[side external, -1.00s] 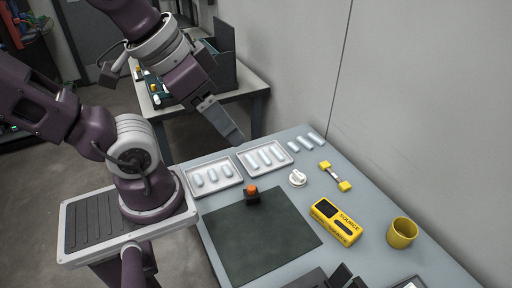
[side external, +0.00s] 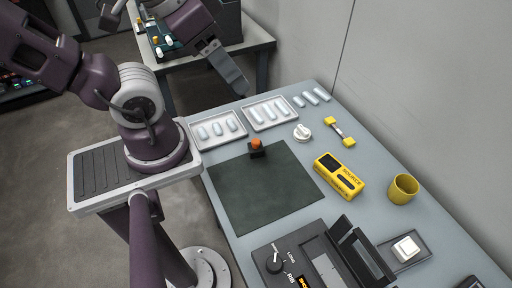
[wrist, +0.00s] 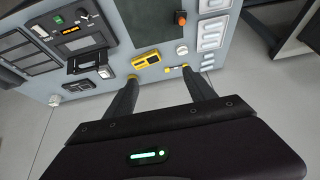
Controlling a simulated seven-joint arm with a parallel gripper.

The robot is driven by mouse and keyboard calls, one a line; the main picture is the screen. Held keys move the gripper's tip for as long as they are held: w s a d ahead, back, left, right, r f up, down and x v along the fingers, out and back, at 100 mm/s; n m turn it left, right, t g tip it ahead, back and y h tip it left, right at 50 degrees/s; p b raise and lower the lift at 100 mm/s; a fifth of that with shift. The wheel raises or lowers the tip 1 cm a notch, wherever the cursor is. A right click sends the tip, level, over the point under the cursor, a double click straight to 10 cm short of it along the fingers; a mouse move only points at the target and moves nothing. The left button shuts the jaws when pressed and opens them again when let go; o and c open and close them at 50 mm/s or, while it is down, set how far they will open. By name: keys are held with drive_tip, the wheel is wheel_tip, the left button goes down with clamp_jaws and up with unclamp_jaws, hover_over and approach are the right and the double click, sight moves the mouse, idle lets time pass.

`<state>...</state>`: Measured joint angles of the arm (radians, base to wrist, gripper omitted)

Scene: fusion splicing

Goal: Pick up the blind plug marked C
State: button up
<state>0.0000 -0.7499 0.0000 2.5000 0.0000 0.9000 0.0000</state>
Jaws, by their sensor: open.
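No letter C can be read on anything, so I cannot tell which piece is the plug marked C. Small pale rounded pieces lie in a left white tray (side external: 196,144) and a right white tray (side external: 247,118). More pale pieces (side external: 311,97) lie loose beyond the trays. A white round knob-like part (side external: 302,132) sits on the table beside the right tray. My gripper (side external: 240,90) is above the far table edge, behind the trays. In the wrist view my gripper (wrist: 160,73) is open, with nothing between its fingers.
A dark mat (side external: 262,195) with an orange-topped button (side external: 257,144) lies in front of the trays. A yellow dumbbell-shaped part (side external: 340,131), yellow SOURCE box (side external: 340,176) and yellow cup (side external: 403,188) stand at right. A black machine (side external: 315,262) fills the near end.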

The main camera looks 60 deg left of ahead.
drive_tip(key=m+g+y, duration=0.7)
drive_tip(key=m+y, duration=0.2)
drive_tip(key=m, duration=0.4)
hover_over(257, 150)
drive_tip(key=s+d, duration=0.1)
drive_tip(key=d, duration=0.7)
wheel_tip(257, 150, down, 21)
drive_tip(key=a+f+m+t+y, duration=0.1)
drive_tip(key=f+m, duration=0.1)
drive_tip(key=f, duration=0.1)
drive_tip(key=f+m+t+y, duration=0.1)
drive_tip(key=f+m, duration=0.1)
drive_tip(key=f, duration=0.2)
drive_tip(key=a+f+m+t+y, duration=0.1)
drive_tip(key=f+m+t+y, duration=0.1)
drive_tip(key=f+m, duration=0.1)
drive_tip(key=shift+s+a+f, duration=0.2)
drive_tip(key=shift+f, duration=0.2)
drive_tip(key=shift+s+a+f, duration=0.15)
drive_tip(key=shift+f, duration=0.2)
drive_tip(key=shift+a+f, duration=0.2)
drive_tip(key=shift+f, duration=0.1)
drive_tip(key=x, duration=0.7)
drive_tip(key=shift+w+r, duration=0.35)
clamp_jaws()
